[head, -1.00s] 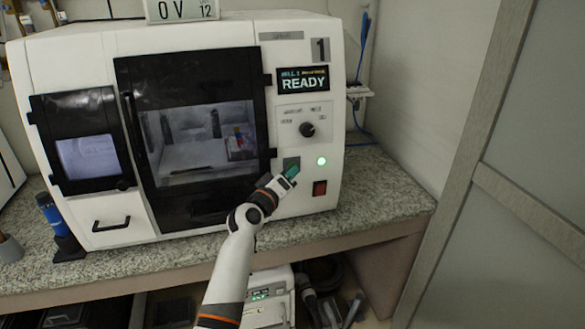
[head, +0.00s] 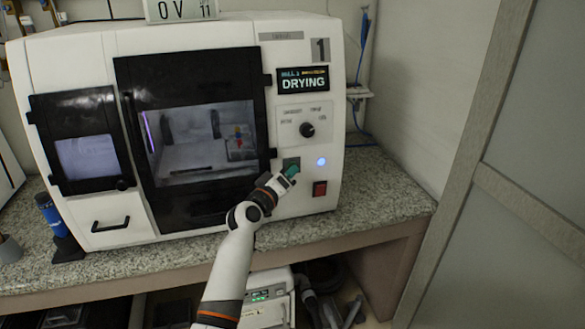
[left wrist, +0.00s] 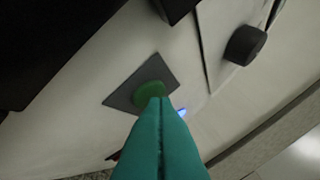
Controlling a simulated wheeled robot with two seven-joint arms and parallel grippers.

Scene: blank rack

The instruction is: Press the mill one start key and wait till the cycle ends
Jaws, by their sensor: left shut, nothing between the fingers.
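Mill one (head: 95,215) is a white machine marked "1" on the counter. Its display (head: 304,79) reads "DRYING", and the round light (head: 321,162) glows blue. The start key (left wrist: 148,92) is a green button on a dark grey plate (left wrist: 118,97); in the head view my gripper mostly hides it. My left gripper (head: 291,171) is shut and empty, with its green fingertips at the key. In the left wrist view the fingertips (left wrist: 160,104) overlap the key's lower edge; I cannot tell whether they touch it. My right gripper is not in view.
A dark knob (head: 307,129) and a red switch (head: 319,188) sit near the key. A white box (head: 181,9) with a number display stands on top of the mill. A blue bottle (head: 50,214) stands at the left. The counter (head: 385,200) is bare to the right.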

